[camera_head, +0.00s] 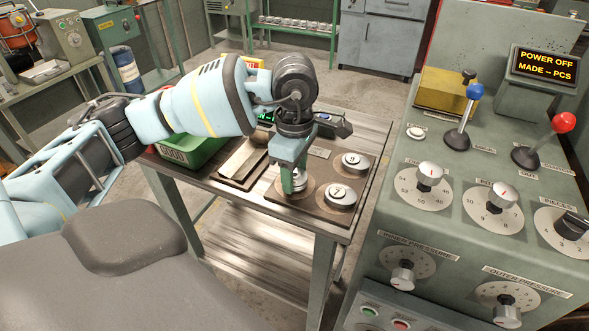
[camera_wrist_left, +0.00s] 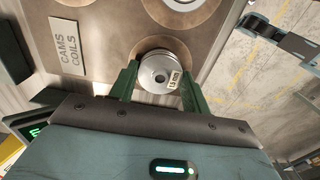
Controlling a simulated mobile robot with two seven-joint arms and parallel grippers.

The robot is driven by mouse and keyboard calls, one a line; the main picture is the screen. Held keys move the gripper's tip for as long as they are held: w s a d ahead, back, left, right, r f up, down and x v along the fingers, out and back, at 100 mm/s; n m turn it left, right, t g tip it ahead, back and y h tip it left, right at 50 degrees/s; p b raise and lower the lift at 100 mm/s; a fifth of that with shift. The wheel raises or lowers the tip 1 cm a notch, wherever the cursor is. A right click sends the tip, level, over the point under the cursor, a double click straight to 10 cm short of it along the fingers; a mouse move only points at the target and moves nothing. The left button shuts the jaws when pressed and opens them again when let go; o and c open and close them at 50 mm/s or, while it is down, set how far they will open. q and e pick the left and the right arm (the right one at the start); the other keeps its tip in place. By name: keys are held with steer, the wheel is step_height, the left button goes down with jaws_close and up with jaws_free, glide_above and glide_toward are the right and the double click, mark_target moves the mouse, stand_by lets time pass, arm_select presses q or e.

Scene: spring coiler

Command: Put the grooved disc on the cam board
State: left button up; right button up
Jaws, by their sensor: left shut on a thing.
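The grooved disc (camera_head: 298,180) is a small silver metal piece with a pale label on its face. My left gripper (camera_head: 292,182) points down and is shut on it. The wrist view shows the disc (camera_wrist_left: 158,75) between the two green fingers (camera_wrist_left: 159,82). The cam board (camera_head: 318,214) is a brown board on the table, with a CAMS COILS plate (camera_wrist_left: 68,47). The disc is over a round brown spot at the board's near left. I cannot tell whether it touches the board. My right gripper is out of view.
Two silver discs, marked 9 (camera_head: 355,161) and 7 (camera_head: 341,194), sit on the board's right side. A green box (camera_head: 190,150) and a flat tray (camera_head: 240,165) are to the left. The green control console (camera_head: 440,225) stands close on the right.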

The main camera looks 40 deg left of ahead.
mark_target(295, 175)
arm_select(q)
steer(key=shift+f, duration=0.2)
steer(key=o, duration=1.2)
steer(key=shift+c, duration=0.2)
steer(key=shift+r, duration=0.15)
steer(key=shift+r, duration=0.3)
step_height(295, 175, up, 12)
steer(key=shift+f+p, duration=0.25)
steer(key=shift+p, duration=0.1)
